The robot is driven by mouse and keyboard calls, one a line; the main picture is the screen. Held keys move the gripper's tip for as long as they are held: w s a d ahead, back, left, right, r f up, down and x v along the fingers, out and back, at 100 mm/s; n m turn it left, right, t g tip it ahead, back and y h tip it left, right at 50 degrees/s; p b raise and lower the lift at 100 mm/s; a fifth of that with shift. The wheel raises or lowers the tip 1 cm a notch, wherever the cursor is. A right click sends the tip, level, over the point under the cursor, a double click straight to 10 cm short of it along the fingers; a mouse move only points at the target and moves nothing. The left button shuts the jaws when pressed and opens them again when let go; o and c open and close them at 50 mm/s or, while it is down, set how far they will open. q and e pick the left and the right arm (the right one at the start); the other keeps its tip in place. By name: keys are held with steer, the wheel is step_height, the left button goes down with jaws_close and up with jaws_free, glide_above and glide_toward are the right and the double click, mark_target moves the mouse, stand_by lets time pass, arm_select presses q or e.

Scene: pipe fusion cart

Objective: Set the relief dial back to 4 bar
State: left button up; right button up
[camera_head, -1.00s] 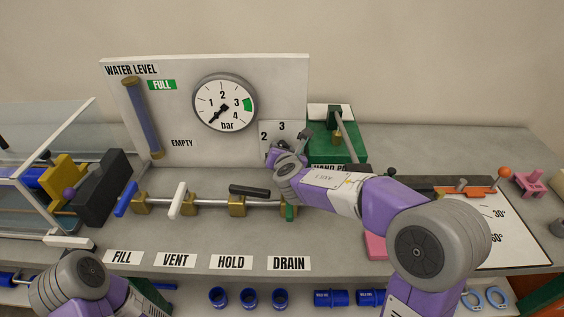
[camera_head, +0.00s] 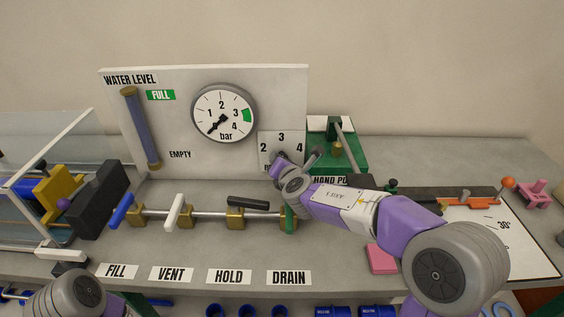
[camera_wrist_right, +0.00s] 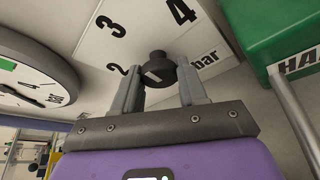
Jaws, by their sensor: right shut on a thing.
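The relief dial is a white plate (camera_head: 268,138) marked 2, 3 and 4 at the right end of the gauge panel. Its dark round knob (camera_wrist_right: 159,68) shows in the right wrist view, with a pale line on its face. My right gripper (camera_wrist_right: 160,88) is shut on this knob, one finger on each side. In the head view my right gripper (camera_head: 281,160) covers the knob and the plate's lower part. I cannot tell which number the pale line points at.
The round pressure gauge (camera_head: 223,112) has its needle at the low end. A row of valves with a black handle (camera_head: 248,203) and a white handle (camera_head: 173,211) runs below the panel. A green hand pump (camera_head: 345,160) stands close to the right of the dial.

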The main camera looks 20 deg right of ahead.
steer(key=o, duration=1.1)
steer(key=shift+c, duration=0.2)
steer(key=shift+r, duration=0.15)
step_height(320, 180, up, 10)
steer(key=p, duration=0.6)
